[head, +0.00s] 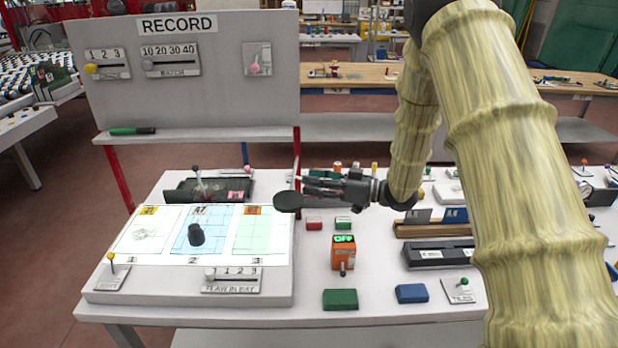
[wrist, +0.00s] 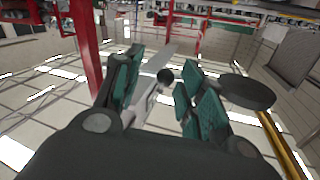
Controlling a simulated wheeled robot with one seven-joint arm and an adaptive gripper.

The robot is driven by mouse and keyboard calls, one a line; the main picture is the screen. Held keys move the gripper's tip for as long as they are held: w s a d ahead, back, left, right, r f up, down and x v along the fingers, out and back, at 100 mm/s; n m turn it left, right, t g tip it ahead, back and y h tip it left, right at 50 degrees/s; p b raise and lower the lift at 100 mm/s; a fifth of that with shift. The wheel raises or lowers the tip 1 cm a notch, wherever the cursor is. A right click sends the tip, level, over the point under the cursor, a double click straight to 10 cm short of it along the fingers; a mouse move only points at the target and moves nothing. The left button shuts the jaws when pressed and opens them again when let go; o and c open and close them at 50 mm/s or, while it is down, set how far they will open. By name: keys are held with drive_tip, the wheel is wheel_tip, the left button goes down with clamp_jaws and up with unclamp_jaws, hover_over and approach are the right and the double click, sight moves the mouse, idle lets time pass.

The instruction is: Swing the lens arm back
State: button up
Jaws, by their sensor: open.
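A dark oval disc (head: 289,201) hangs above the right edge of the light panel, beside my gripper's fingertips; it looks like the lens head. A dark disc also shows in the wrist view (wrist: 247,92), right of the fingers. The arm carrying it cannot be made out in the head view. My gripper (head: 312,184) points left above the table, open. In the wrist view its green-padded fingers (wrist: 155,97) stand apart, with a small dark ball (wrist: 165,75) on a pale piece showing between them. I cannot tell whether anything touches the fingers.
The lit panel (head: 130,243) holds three sheets and a dark knob (head: 196,236). The RECORD board (head: 215,85) stands behind on red posts. An orange OFF box (head: 343,254), a green block (head: 340,299) and a blue block (head: 412,293) stand on the table below my gripper.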

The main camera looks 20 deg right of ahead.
drive_tip(key=shift+w+a+r, duration=0.2)
drive_tip(key=shift+w+a, duration=0.05)
drive_tip(key=shift+a, duration=0.5)
drive_tip(key=shift+w, duration=0.1)
drive_tip(key=shift+c, duration=0.6)
drive_tip(key=shift+s+r, duration=0.1)
drive_tip(key=shift+s, duration=0.15)
clamp_jaws()
